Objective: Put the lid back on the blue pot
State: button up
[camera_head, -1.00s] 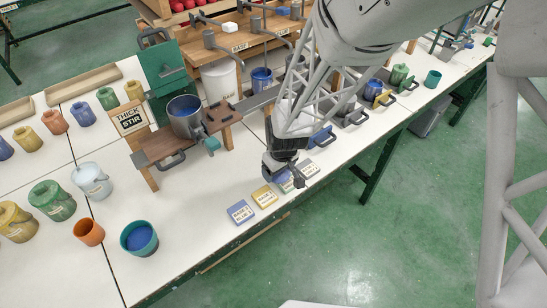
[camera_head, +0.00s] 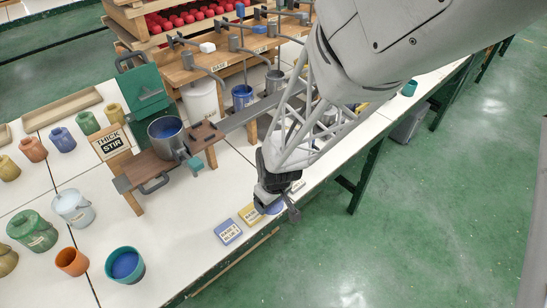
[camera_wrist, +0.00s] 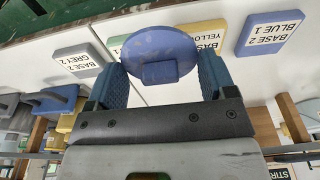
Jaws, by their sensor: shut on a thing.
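My gripper (camera_head: 274,194) is near the table's front edge, over the row of label cards. In the wrist view my gripper (camera_wrist: 160,75) is shut on the knob of a round blue lid (camera_wrist: 160,45), with one finger on each side. A bit of the lid (camera_head: 275,208) shows under the gripper in the head view. I cannot tell how high it is above the table. A small blue pot (camera_head: 62,140) stands in the row at the left; its top is too small to judge. A teal pot (camera_head: 125,278), open with blue paint inside, stands at the front left.
Cards marked blue (camera_head: 229,232) and yellow (camera_head: 250,214) lie by the gripper. An orange cup (camera_head: 72,262), a green pot (camera_head: 33,230) and a white pail (camera_head: 73,208) stand left. A stand holds a metal pot (camera_head: 168,140). White table between cards and teal pot is clear.

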dwell(0.3)
jog(key=w+d+r+m, duration=0.2)
jog(key=w+d+r, duration=0.45)
jog(key=w, duration=0.65)
jog(key=w+d+r+m+h, duration=0.1)
jog(key=w+d+r+m, duration=0.35)
jog(key=w, duration=0.95)
jog(key=w+d+r+m, duration=0.1)
jog(key=w+d+r, duration=0.7)
jog(key=w, duration=0.5)
jog(key=w+d+f+n+y, duration=0.1)
jog(key=w+d+f+n, duration=0.5)
jog(key=w+d, duration=0.7)
jog(key=shift+w+f, duration=0.25)
jog(key=shift+f, duration=1.1)
jog(key=shift+f, duration=0.25)
jog(key=shift+f, duration=2.95)
